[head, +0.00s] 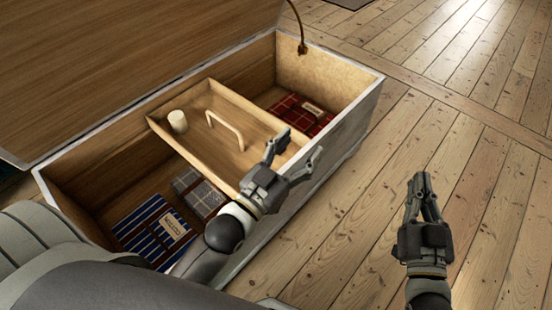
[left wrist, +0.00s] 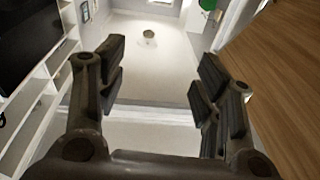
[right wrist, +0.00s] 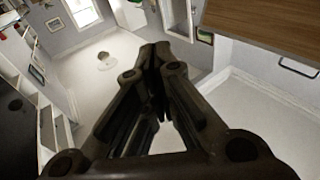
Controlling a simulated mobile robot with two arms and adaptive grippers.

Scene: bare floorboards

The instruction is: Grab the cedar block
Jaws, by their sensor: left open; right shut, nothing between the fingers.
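A small pale cylinder (head: 178,121), which looks like the cedar block, stands in the left end of a shallow wooden tray (head: 215,94). The tray sits across the inside of an open chest (head: 366,92) and has a pale arched handle (head: 232,126). My left gripper (head: 296,150) is open and empty above the chest's front side, to the right of the cylinder and apart from it. Its spread fingers also show in the left wrist view (left wrist: 160,70). My right gripper (head: 420,188) is shut and empty over the floor, right of the chest; it also shows in the right wrist view (right wrist: 155,55).
The chest's lid (head: 110,60) is raised at the back left. A red plaid folded cloth (head: 325,122) lies right of the tray; a grey plaid one (head: 203,197) and a blue striped one (head: 140,216) lie left of it. The floorboards (head: 480,100) at right are clear.

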